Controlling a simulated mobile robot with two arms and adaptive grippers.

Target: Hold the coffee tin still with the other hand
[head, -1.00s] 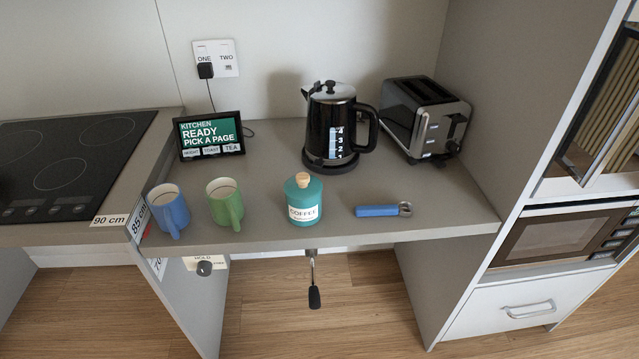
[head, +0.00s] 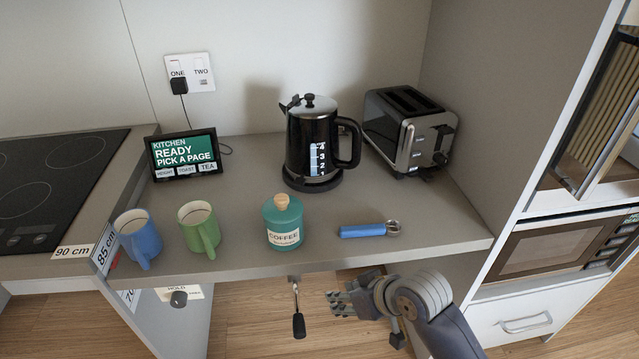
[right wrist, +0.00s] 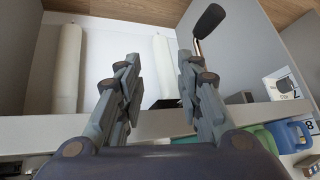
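The teal coffee tin (head: 284,222) with its cork-coloured knob stands upright near the counter's front edge in the head view, touched by nothing. My right gripper (head: 338,303) is in front of and below that edge, right of the hanging crank (head: 297,312) and apart from it. In the right wrist view my right gripper (right wrist: 159,58) has its fingers spread with nothing between them. The crank's black handle (right wrist: 209,20) shows beyond the right finger. The tin is mostly or wholly hidden there. My left gripper is not in view.
A blue mug (head: 139,240) and green mug (head: 199,228) stand left of the tin. A blue-handled tool (head: 364,231) lies to its right. The kettle (head: 313,150), toaster (head: 409,130) and small screen (head: 184,157) stand behind. Bare counter surrounds the tin.

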